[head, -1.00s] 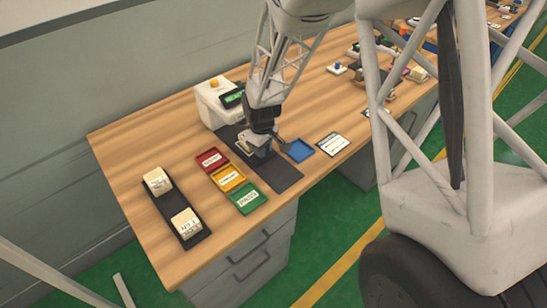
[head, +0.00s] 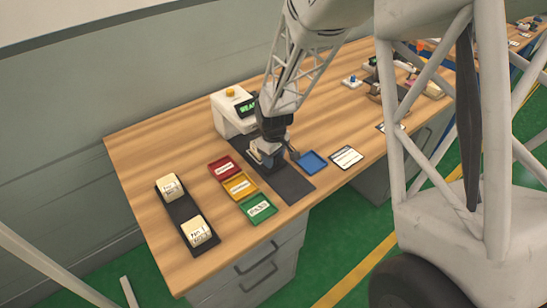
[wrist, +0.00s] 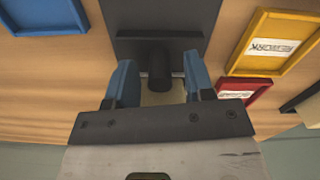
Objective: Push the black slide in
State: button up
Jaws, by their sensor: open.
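The black slide (head: 290,184) is a long dark strip running out from the white machine (head: 229,120) towards the table's front edge. My gripper (head: 266,158) is low over its middle part. In the wrist view my gripper (wrist: 160,82) is open, with blue fingers on either side of a dark rounded post (wrist: 158,66). The post lies between the fingers, and I cannot tell whether they touch it. The slide's dark flat plate (wrist: 130,17) shows beyond it. A pale piece (wrist: 155,98) is partly hidden below the post.
Red (head: 224,166), yellow (head: 240,186) and green (head: 258,208) trays stand left of the slide. A blue tray (head: 313,162) and a white card (head: 346,157) are to the right. A black holder (head: 184,208) with two labelled pale blocks is further left. Bare wood lies between.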

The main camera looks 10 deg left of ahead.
jog(key=shift+r, duration=3.7)
jog(key=c, duration=0.5)
jog(key=shift+d+f+m, duration=0.15)
jog(key=shift+d+m, duration=0.25)
grip_shut()
jog(key=s+d+m+t, duration=0.1)
jog(key=d+m+t, duration=0.1)
jog(key=m, duration=0.1)
jog(key=s+d+f+m+t+y, duration=0.1)
jog(key=d+m+t, duration=0.1)
jog(key=d+m, duration=0.1)
jog(key=s+d+f+m+t, duration=0.1)
jog(key=d+m, duration=0.1)
jog(key=m, duration=0.3)
jog(key=shift+s+d+f+t+y, duration=0.25)
jog(key=shift+d+t+y, duration=0.15)
jog(key=s+m+y, duration=0.2)
jog(key=s+m, duration=0.1)
jog(key=s, duration=0.1)
jog(key=s+m+t+y, duration=0.1)
jog(key=s+m+y, duration=0.1)
jog(key=s+m, duration=0.2)
jog(key=shift+s+d+f+m, duration=0.1)
jog(key=shift+s+d+m, duration=0.05)
jog(key=shift+s+m, duration=0.2)
jog(key=shift+s+m+y, duration=0.35)
jog(key=shift+s+y, duration=0.05)
jog(key=shift+s, duration=0.3)
